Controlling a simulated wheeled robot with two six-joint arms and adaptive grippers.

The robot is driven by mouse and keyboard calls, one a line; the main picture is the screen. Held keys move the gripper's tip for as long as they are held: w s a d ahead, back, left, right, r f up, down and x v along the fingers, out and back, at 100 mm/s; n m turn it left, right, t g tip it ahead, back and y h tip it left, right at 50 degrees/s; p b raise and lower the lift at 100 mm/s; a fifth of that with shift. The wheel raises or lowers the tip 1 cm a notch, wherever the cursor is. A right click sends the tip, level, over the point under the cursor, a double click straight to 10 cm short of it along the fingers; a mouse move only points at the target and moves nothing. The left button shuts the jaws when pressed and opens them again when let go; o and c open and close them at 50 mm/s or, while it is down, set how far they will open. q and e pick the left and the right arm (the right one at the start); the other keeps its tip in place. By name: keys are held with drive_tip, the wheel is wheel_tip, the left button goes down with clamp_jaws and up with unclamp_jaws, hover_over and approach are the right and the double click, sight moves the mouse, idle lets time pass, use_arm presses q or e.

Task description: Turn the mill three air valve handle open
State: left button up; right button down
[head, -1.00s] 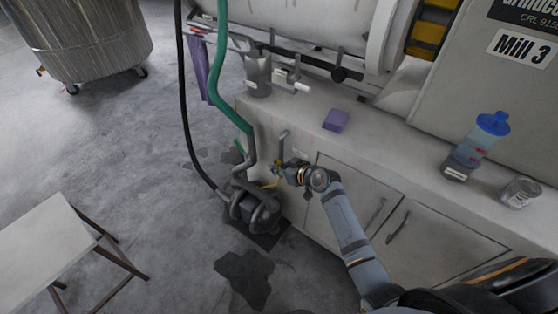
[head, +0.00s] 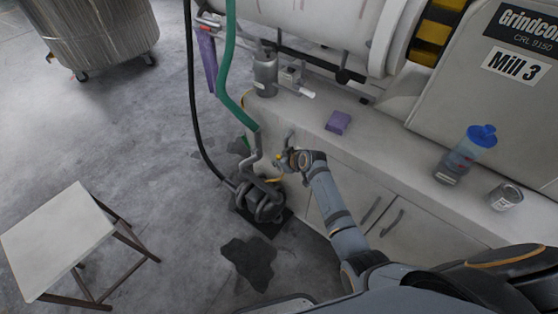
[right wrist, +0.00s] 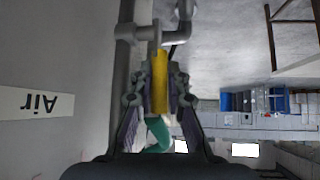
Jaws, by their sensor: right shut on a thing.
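The air valve's yellow handle (right wrist: 160,80) sits between the fingers of my right gripper (right wrist: 158,100) in the right wrist view. The gripper is shut on it, and the handle lies in line with the fingers. A grey pipe with a fitting (right wrist: 128,32) runs beside the handle. A white "Air" label (right wrist: 28,103) is on the pale wall to the left, upside down in this view. In the head view my right gripper (head: 283,160) is at the pipe on the cabinet's end, and the handle is mostly hidden. My left gripper is not in view.
The mill marked "Mill 3" (head: 515,64) stands on a cabinet (head: 375,150) with a purple block (head: 338,122), a blue-capped bottle (head: 468,152) and a can (head: 504,197). A pump (head: 260,202) with hoses stands below my gripper.

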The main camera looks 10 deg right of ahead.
drive_tip(key=c, duration=1.3)
unclamp_jaws()
drive_tip(key=shift+s+r, duration=0.1)
drive_tip(key=v, duration=1.1)
drive_tip(key=shift+s+d+r, duration=0.1)
drive_tip(key=shift+s+r, duration=0.15)
